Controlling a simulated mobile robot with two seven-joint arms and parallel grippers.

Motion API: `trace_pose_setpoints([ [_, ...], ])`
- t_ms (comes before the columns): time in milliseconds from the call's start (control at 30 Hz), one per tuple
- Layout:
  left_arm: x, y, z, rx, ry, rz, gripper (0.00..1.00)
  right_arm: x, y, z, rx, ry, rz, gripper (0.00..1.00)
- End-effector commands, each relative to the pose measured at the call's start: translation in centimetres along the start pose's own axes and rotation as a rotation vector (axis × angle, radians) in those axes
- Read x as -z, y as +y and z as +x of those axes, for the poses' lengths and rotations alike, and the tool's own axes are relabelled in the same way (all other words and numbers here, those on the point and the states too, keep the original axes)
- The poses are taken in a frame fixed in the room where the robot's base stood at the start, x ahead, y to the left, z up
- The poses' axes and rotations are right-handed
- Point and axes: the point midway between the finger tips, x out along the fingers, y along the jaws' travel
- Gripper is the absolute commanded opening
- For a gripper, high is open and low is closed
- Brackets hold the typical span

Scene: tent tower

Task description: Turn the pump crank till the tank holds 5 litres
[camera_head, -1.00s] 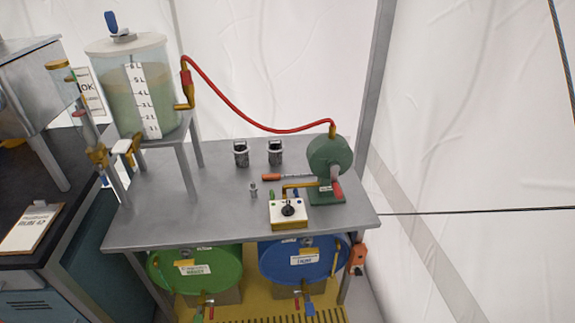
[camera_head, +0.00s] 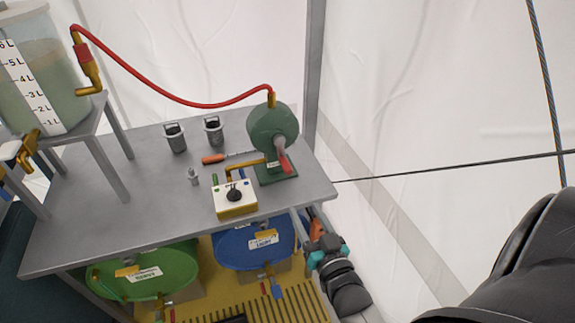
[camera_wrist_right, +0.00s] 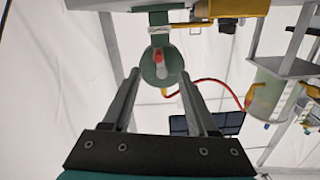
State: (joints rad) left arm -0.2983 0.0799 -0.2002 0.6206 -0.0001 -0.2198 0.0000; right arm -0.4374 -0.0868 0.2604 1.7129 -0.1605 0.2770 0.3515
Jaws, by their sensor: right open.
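The green pump (camera_head: 272,128) stands at the right end of the grey table. Its grey crank arm hangs down to a red handle (camera_head: 284,162), also seen in the right wrist view (camera_wrist_right: 159,57). The clear tank (camera_head: 40,85) is at upper left, cut by the frame edge. It holds greenish liquid up near the top marks; the exact level is hard to read. My right gripper (camera_head: 326,248) is beyond the table's right front corner, below and apart from the crank. In its wrist view the open fingers (camera_wrist_right: 160,80) point toward the pump, empty. My left gripper is out of view.
A red hose (camera_head: 180,98) joins tank and pump. A white-and-yellow switch box (camera_head: 235,198), two dark cups (camera_head: 175,137) and a red-handled tool (camera_head: 214,159) are on the table (camera_head: 110,210). Green (camera_head: 150,272) and blue (camera_head: 240,246) drums lie underneath. A cable (camera_head: 450,168) runs right.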

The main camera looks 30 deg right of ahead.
Motion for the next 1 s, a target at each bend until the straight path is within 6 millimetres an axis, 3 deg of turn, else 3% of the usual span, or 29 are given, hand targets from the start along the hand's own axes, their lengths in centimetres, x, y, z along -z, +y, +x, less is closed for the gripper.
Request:
trace_pose_setpoints([
  [100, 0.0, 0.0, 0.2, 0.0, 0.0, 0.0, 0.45, 1.2, 0.2, 0.3, -0.002, 0.033, 0.002, 0.59],
  [267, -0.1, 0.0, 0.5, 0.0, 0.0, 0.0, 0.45, 1.3, 0.2, 1.9, -0.001, 0.038, 0.002, 0.59],
  [700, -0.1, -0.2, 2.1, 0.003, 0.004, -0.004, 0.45, 1.4, 0.2, 9.7, 0.0, 0.034, 0.001, 0.59],
  [1000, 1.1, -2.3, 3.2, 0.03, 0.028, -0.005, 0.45, 1.5, 0.2, 14.0, 0.0, 0.033, 0.001, 0.59],
])
